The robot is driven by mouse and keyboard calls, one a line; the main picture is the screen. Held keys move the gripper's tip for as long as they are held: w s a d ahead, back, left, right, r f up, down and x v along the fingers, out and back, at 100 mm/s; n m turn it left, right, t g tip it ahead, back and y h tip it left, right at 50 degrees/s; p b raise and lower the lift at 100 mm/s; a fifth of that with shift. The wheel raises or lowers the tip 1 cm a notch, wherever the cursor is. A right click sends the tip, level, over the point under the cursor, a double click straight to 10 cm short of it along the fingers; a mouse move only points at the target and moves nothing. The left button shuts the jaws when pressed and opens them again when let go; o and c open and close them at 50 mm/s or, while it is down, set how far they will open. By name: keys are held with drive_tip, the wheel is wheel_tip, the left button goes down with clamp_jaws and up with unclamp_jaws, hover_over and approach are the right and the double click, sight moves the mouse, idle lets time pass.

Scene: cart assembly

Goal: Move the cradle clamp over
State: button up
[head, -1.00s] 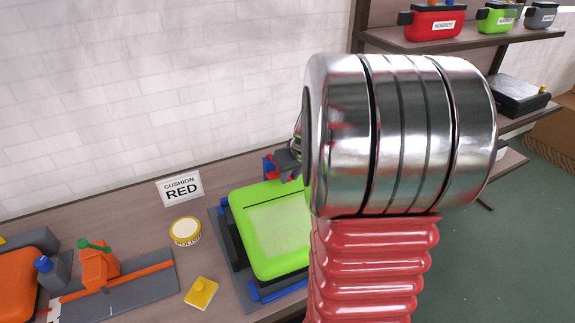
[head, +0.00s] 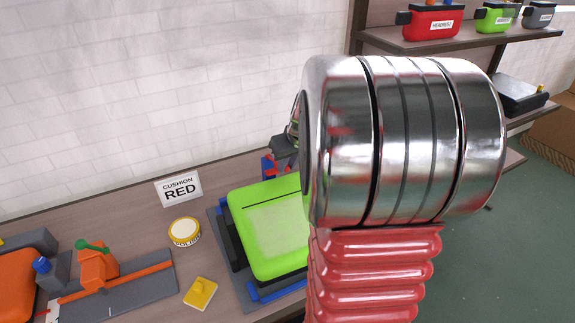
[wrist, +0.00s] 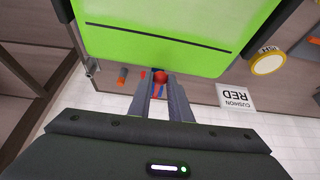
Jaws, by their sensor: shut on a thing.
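The cradle clamp is a small blue part (wrist: 154,91) with a round red knob (wrist: 160,77), at the edge of the green cushion. In the head view the clamp (head: 268,166) shows as a bit of blue and red behind the cushion. My gripper (wrist: 161,84) is shut on the clamp, its fingers on either side. In the head view my gripper (head: 284,155) is dark and partly hidden by my arm. The green cushion (head: 262,215) lies in a dark cradle (head: 233,255) with blue parts at its front (head: 275,292).
On the bench are a yellow-rimmed polish tin (head: 184,232), a yellow block (head: 201,293), a "CUSHION RED" card (head: 179,188) and an orange-and-grey fixture (head: 100,268). A brick wall stands behind. Shelves with labelled bins (head: 432,22) are at the right.

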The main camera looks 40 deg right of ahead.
drive_tip(key=shift+w+d+r, duration=0.1)
drive_tip(key=shift+w+r, duration=0.25)
drive_tip(key=shift+r, duration=0.3)
drive_tip(key=shift+w+d+r, duration=0.1)
drive_tip(key=shift+w+r, duration=0.3)
drive_tip(key=shift+r, duration=0.25)
drive_tip(key=shift+w+d+r, duration=0.1)
drive_tip(key=shift+w+r, duration=0.25)
drive_tip(key=shift+r, duration=0.3)
drive_tip(key=shift+w+d+r, duration=0.2)
drive_tip(key=shift+w+r, duration=0.6)
drive_tip(key=shift+w+d+r, duration=0.2)
drive_tip(key=shift+w+r, duration=0.55)
